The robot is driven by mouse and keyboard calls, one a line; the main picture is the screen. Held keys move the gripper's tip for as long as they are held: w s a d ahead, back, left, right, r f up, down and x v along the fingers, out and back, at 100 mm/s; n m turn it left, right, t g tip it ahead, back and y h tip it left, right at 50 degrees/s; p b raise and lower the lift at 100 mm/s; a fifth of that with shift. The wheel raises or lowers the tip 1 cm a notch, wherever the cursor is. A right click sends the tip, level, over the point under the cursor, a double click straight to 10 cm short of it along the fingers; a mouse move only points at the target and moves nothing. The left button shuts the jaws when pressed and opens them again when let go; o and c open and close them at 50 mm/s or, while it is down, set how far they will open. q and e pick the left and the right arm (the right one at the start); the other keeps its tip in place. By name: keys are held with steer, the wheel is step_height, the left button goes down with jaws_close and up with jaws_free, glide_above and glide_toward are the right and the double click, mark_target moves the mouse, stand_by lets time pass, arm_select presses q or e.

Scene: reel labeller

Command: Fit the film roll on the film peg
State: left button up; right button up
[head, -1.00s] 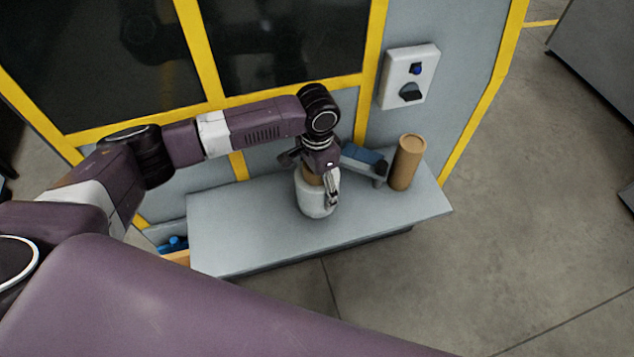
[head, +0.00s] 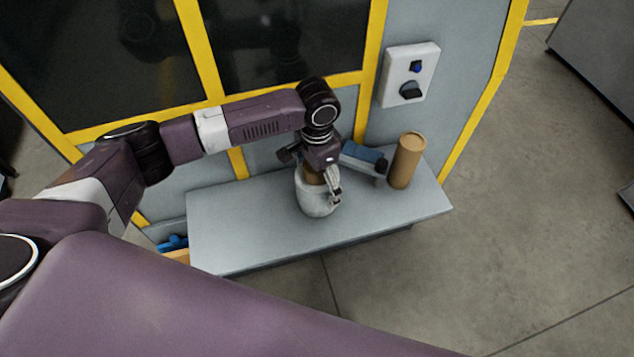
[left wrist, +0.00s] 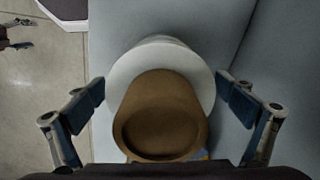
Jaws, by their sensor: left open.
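My left gripper (head: 318,182) is at the top of the roll in the head view. In the wrist view my left gripper (left wrist: 161,93) is open, one finger on each side of the roll, with gaps visible. I cannot make out a film peg; the roll's underside is hidden.
A brown cylinder (head: 406,160) stands at the ledge's right end. A blue and grey device (head: 363,157) sits between it and my gripper. A white switch panel (head: 410,75) is on the wall behind. The grey ledge (head: 245,230) is clear on the left.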

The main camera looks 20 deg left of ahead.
arm_select(q)
step_height(320, 180, up, 11)
stand_by(0.3)
stand_by(0.5)
